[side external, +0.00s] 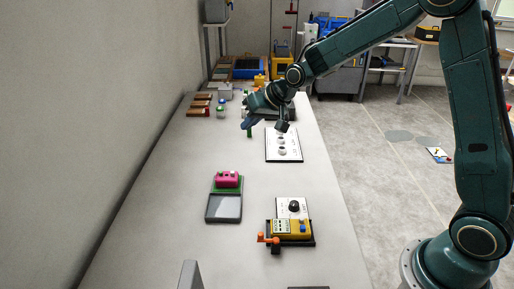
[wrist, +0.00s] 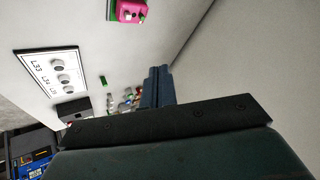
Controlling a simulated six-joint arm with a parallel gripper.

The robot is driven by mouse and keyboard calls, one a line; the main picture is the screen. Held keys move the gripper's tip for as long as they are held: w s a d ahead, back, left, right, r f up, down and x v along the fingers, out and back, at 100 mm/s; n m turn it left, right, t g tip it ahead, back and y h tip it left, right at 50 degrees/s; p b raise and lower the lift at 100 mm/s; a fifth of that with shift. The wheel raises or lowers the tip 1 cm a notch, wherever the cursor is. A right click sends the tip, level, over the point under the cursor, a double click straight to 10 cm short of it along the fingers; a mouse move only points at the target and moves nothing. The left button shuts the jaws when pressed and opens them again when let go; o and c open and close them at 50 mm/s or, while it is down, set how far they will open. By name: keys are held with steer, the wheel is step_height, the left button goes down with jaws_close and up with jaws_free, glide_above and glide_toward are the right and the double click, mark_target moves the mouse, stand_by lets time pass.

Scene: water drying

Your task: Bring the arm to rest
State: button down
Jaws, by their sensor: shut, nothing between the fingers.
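My gripper (side external: 247,123) is at the end of my dark green arm, above the far half of the table. It is shut with nothing in it. In the wrist view its blue-grey fingers (wrist: 158,86) are together, above the pale table. A white plate with three round knobs (side external: 283,145) lies on the table, near and to the right of the gripper; it also shows at the left of the wrist view (wrist: 52,68). I cannot tell the gripper's exact height. A small green piece (wrist: 103,79) shows left of the fingers in the wrist view.
A pink block (side external: 228,179) stands on a green base beside a grey tray (side external: 224,208). A yellow device (side external: 290,228) with an orange handle is at the near right. Brown blocks (side external: 199,105) and small bottles lie at the far left. The table's middle left is clear; a wall runs along the left.

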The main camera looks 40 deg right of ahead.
steer(key=s+r+n+h, duration=0.1)
steer(key=s+r, duration=0.4)
steer(key=s, duration=0.4)
steer(key=s+r+n, duration=0.1)
steer(key=s+r, duration=0.5)
steer(key=s, duration=0.3)
steer(key=s+d+n+g+h, duration=0.1)
steer(key=s+g, duration=0.1)
steer(key=s, duration=1.6)
steer(key=shift+s+d+f, duration=0.2)
steer(key=shift+d+f, duration=0.15)
steer(key=shift+d, duration=0.05)
